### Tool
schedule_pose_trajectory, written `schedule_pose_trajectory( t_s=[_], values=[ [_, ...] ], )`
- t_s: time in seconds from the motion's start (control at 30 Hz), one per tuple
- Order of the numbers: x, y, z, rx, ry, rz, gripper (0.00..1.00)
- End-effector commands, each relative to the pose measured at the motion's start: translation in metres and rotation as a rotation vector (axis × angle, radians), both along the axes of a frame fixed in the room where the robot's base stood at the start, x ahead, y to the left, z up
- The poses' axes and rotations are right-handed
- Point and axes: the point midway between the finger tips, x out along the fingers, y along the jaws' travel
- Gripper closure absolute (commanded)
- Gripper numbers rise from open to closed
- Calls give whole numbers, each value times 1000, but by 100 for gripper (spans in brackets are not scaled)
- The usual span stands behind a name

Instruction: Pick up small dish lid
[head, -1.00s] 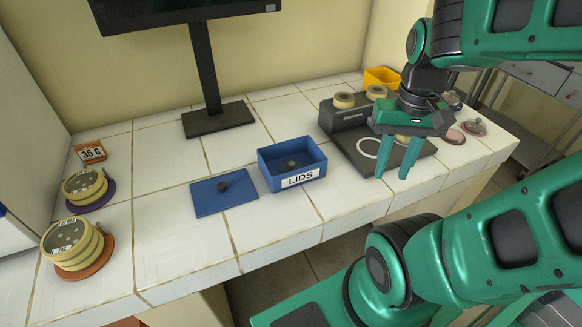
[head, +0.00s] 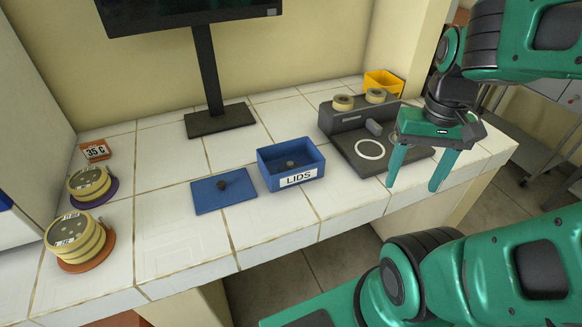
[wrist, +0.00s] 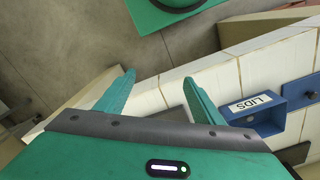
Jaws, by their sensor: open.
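I cannot make out a small dish lid for certain in either current view. The blue box marked LIDS (head: 270,176) holds a small dark round item (head: 290,165); it also shows in the wrist view (wrist: 268,122). My gripper (head: 414,186) is open and empty, fingers pointing down, over the front edge of the counter by the dark device. The counter's right end, where pinkish round items showed earlier, is now hidden behind my gripper and arm.
A blue panel with a dark knob (head: 207,200) lies left of the box. The dark device (head: 352,150) has a white ring and round tan dishes (head: 343,102) on top. Stacked dishes (head: 75,238) stand at left. A monitor stand (head: 215,120) is behind.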

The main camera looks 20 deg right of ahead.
Motion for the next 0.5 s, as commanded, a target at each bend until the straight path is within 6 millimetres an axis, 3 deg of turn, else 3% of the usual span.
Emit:
schedule_pose_trajectory(
  t_s=[0.13,0.27,0.4,0.5],
  values=[
    [40,13,12,-23,3,102,28],
    [100,42,23,-39,7,265,28],
    [161,88,27,-39,4,450,28],
    [194,123,27,-28,-2,559,28]
  ],
)
